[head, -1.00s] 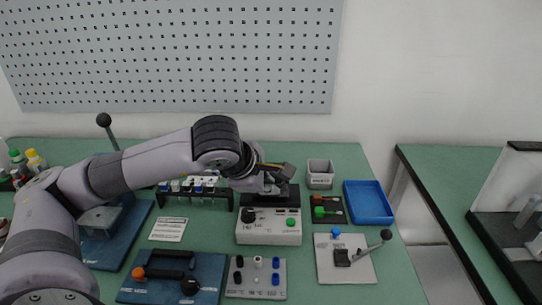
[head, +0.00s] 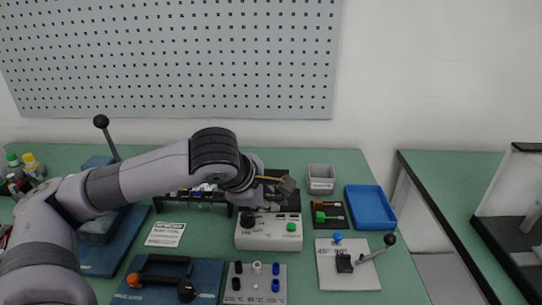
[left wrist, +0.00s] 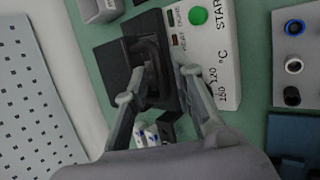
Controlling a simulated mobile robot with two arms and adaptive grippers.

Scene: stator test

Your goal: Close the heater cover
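The heater (head: 268,236) is a white box with a black knob, a green button and a black rear part (head: 293,203). My left gripper (head: 280,189) is over that rear part and hides much of it. In the left wrist view the heater's white panel (left wrist: 225,60) is at upper right, with dark slabs beside it. The heater cover (left wrist: 138,50) appears as a dark slab with a loop-like handle. My left gripper's fingers (left wrist: 158,85) are spread apart on either side of the handle; contact cannot be told. How far the cover is open is unclear. My right gripper is not in view.
A rack of vials (head: 190,197) stands left of the heater, partly behind my arm. A grey bin (head: 321,180), a blue tray (head: 370,207) and a lever plate (head: 335,278) are to its right. A connector panel (head: 254,289) lies in front.

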